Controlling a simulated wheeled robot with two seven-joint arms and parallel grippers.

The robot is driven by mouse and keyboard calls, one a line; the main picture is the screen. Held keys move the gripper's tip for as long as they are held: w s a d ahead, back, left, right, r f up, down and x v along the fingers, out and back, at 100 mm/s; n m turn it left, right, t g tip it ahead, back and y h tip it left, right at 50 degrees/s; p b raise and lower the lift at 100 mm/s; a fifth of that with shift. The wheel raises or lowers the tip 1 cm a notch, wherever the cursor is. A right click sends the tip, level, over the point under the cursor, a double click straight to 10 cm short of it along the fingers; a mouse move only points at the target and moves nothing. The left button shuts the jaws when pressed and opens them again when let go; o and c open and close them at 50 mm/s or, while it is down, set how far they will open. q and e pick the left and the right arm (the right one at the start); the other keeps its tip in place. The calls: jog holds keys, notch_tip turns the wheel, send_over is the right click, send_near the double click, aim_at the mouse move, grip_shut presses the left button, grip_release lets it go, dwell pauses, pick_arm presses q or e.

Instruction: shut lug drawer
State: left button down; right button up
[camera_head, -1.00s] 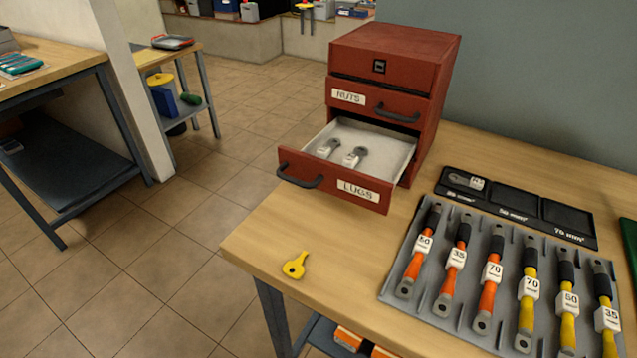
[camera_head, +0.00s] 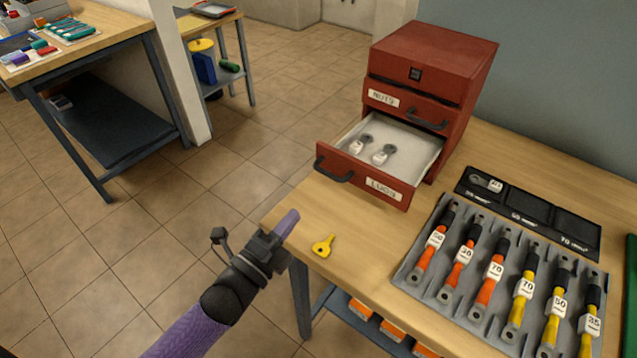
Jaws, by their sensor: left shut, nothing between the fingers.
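The red cabinet (camera_head: 440,62) stands at the back of the wooden bench. Its lower drawer, the lug drawer (camera_head: 383,187), is pulled out toward the front left, with a dark handle (camera_head: 335,172) on its front. Two metal lugs with white tags (camera_head: 371,150) lie inside on the pale drawer floor. The nuts drawer (camera_head: 397,107) above it is shut. My left gripper (camera_head: 288,222) is shut and empty at the bench's front left corner, below and left of the drawer handle and apart from it. My right gripper does not show.
A yellow key-shaped piece (camera_head: 323,246) lies on the bench beside my left gripper. A grey tray (camera_head: 420,277) of tagged cables fills the bench's right side, with a black sorting tray (camera_head: 527,213) behind it. Bare bench lies before the drawer.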

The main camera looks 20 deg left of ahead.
pick_arm(q)
jog(key=b+x, duration=0.1)
jog(key=x, duration=0.7)
jog(key=shift+w, duration=0.4)
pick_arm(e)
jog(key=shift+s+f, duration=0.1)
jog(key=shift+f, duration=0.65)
